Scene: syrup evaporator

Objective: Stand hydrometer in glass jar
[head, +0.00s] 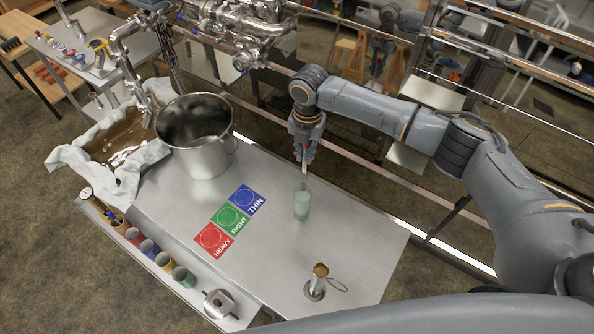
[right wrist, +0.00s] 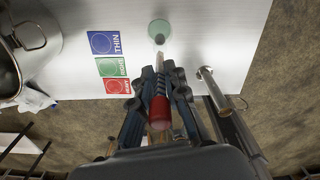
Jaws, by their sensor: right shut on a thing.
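A translucent green glass jar (head: 302,204) stands upright on the steel table, right of the coloured cards. It also shows in the right wrist view (right wrist: 158,27). My right gripper (head: 305,158) is above the jar, pointing down, shut on the hydrometer (right wrist: 160,112). The hydrometer has a thick red part near the wrist camera and a thin pale part reaching toward the jar. In the head view its thin pale end (head: 304,168) shows below the fingers, close to the jar's rim. I cannot tell whether the tip is inside the rim. My left gripper is out of view.
Cards marked HEAVY, RIGHT and THIN (head: 230,217) lie left of the jar. A large steel pot (head: 208,160) stands behind them. A metal cup with a handle (head: 316,284) stands at the front. A side shelf (head: 198,305) holds several coloured containers. The table right of the jar is clear.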

